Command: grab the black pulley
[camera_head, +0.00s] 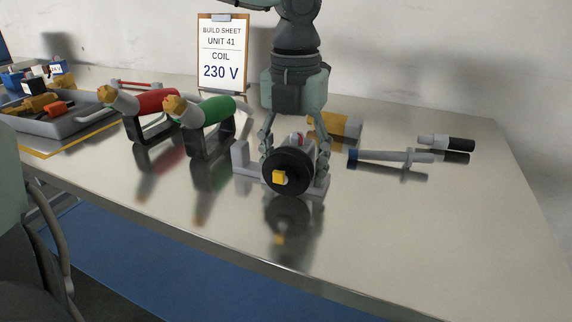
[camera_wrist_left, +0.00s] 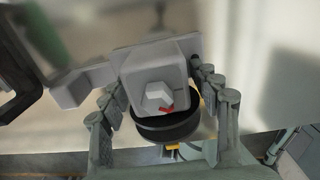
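The black pulley (camera_head: 289,172) is a thick dark disc with a yellow square piece at its centre. It sits at the front of a grey block fixture (camera_head: 241,158) on the metal table. My left gripper (camera_head: 295,161) points down over it from above, with its fingers spread on both sides of the pulley and block. Narrow gaps seem to show beside the pulley. My right gripper is not seen.
Red (camera_head: 155,102) and green (camera_head: 217,110) tools rest on dark stands to the left. A grey tray (camera_head: 75,124) of parts is at far left. A yellow-and-grey piece (camera_head: 335,126) lies behind the pulley, and a blue-ended rod (camera_head: 385,156) right of it. The table front is clear.

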